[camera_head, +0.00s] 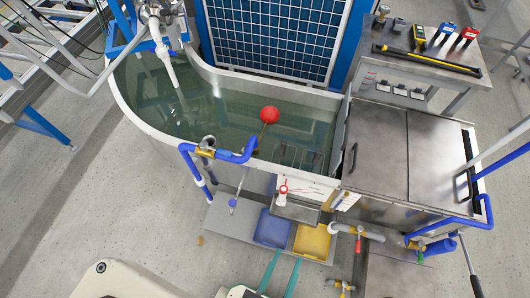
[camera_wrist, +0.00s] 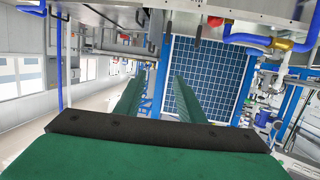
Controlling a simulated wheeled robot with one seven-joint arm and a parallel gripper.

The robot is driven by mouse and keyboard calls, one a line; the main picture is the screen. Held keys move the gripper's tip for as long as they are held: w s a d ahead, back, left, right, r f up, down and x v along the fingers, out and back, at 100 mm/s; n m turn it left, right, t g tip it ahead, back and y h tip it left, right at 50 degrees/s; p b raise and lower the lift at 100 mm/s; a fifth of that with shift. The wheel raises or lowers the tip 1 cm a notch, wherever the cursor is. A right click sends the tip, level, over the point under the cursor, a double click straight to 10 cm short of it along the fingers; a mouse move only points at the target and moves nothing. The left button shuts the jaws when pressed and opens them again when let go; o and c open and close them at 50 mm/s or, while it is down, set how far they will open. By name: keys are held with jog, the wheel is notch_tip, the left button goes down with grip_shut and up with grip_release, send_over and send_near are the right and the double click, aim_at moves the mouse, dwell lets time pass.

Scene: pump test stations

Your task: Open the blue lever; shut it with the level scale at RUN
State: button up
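A slim lever with a blue grip (camera_head: 233,203) hangs below the blue pipe (camera_head: 238,157) at the front of the water tank. A brass valve body (camera_head: 206,151) sits on that pipe; a brass valve (camera_wrist: 283,45) on blue pipe also shows at upper right in the wrist view. A white plate with red marks (camera_head: 305,188) on the tank front looks like the level scale; its wording and reading are too small to tell. A red float ball (camera_head: 269,114) is over the water. My gripper (camera_head: 286,258) is open and empty, below and right of the lever; its green fingers (camera_wrist: 157,85) stand apart.
A blue tray (camera_head: 272,229) and a yellow tray (camera_head: 312,241) lie on the floor below the tank. Pipes with red-handled valves (camera_head: 358,240) stand to their right. A metal-topped cabinet (camera_head: 390,150) adjoins the tank.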

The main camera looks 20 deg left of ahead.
jog(key=w+a+f+g+y, duration=0.15)
jog(key=w+a+y, duration=0.45)
jog(key=w+a, duration=1.45)
jog(key=a+r+n+g+y, duration=0.3)
jog(key=a, duration=0.6)
jog(key=a+r+n+g+y, duration=0.2)
jog(key=a+r+n, duration=0.1)
jog(key=a, duration=0.5)
jog(key=a+r+n+g+y, duration=0.3)
jog(key=a, duration=0.6)
jog(key=n+g+h, duration=0.4)
jog(key=n+h, duration=0.6)
jog(key=h, duration=0.4)
send_near(224, 152)
jog(key=f, duration=0.5)
jog(key=w+f, duration=0.1)
jog(key=f, duration=0.2)
jog(key=shift+w+f, duration=0.15)
